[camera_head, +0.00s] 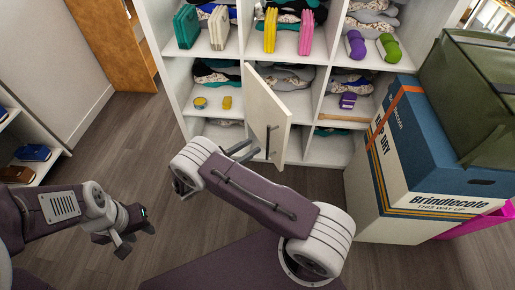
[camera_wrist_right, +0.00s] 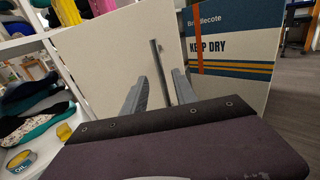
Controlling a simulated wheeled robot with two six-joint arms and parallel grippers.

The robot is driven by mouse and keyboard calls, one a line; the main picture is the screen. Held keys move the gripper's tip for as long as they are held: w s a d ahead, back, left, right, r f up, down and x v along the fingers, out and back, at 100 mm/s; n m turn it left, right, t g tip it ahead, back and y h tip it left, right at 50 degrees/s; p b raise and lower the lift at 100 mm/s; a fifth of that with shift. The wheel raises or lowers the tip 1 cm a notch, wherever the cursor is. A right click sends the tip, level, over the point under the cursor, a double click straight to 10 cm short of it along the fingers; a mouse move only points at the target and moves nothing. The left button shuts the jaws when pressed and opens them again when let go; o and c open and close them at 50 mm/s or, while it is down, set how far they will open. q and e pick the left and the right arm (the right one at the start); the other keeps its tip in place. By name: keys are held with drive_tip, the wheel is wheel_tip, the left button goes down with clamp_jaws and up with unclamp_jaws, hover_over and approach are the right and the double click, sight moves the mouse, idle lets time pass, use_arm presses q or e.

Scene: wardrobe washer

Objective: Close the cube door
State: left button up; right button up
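The cube door (camera_head: 268,112) is a white panel standing ajar from the middle cube of the white shelf unit (camera_head: 174,75), with a dark vertical bar handle (camera_head: 269,141). In the right wrist view the door (camera_wrist_right: 115,62) fills the middle and its handle (camera_wrist_right: 160,72) stands upright between and beyond my fingers. My right gripper (camera_head: 243,151) is open just left of the door's lower part; its fingers also show in the wrist view (camera_wrist_right: 157,95). Whether a finger touches the door is unclear. My left gripper (camera_head: 132,229) looks open and empty above the floor at lower left.
Shelf cubes hold folded clothes, a yellow tin (camera_head: 200,103) and books. A low shelf (camera_head: 40,165) stands left. Floor before the unit's left side is clear.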

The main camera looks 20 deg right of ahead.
drive_tip(key=b+x, duration=0.1)
drive_tip(key=x, duration=0.8)
drive_tip(key=shift+a, duration=0.15)
clamp_jaws()
idle(1.2)
